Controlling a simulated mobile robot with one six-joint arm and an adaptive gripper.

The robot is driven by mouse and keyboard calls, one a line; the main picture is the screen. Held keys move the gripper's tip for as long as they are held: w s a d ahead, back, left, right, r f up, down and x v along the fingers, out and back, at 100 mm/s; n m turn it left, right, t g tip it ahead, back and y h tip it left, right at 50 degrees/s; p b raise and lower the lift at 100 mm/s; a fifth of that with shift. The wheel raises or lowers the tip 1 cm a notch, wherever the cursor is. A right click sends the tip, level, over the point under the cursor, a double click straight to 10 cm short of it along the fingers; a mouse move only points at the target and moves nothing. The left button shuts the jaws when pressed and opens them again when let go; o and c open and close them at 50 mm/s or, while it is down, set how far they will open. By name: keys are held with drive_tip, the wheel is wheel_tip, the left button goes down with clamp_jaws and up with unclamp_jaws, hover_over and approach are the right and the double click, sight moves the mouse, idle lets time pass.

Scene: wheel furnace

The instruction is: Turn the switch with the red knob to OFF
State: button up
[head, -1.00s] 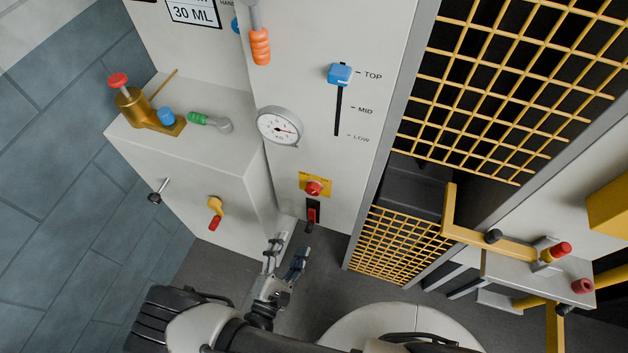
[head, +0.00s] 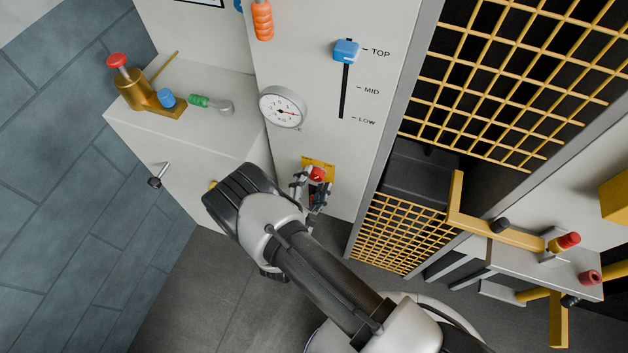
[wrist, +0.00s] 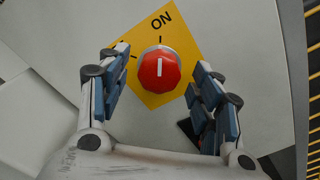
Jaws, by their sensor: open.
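The switch is a red knob (wrist: 159,72) on a yellow plate (wrist: 178,30) on the pale panel. In the wrist view its white mark points up toward the word ON. A second tick and label lie to its upper left, the label mostly hidden by my left finger. My gripper (wrist: 158,92) is open, one finger on each side of the knob, with visible gaps. In the head view the red knob (head: 317,173) shows between the fingertips of my gripper (head: 312,184), below the gauge; the yellow plate (head: 319,162) is partly covered.
A black switch (wrist: 187,128) sits just below the knob, partly behind the right finger. A gauge (head: 283,107) and a blue slider (head: 346,50) are above. The yellow mesh guard (head: 400,232) stands close on the right. A grey box (head: 190,140) juts out on the left.

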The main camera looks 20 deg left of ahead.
drive_tip(key=shift+w, duration=0.5)
drive_tip(key=c, duration=1.1)
drive_tip(key=shift+o, duration=0.2)
drive_tip(key=shift+n, duration=0.4)
drive_tip(key=n+b, duration=0.2)
drive_tip(key=n, duration=0.7)
drive_tip(key=shift+r+n+b, duration=0.1)
drive_tip(key=shift+n+b, duration=0.2)
drive_tip(key=shift+n, duration=0.1)
drive_tip(key=shift+a+n, duration=0.1)
drive_tip(key=shift+n, duration=1.5)
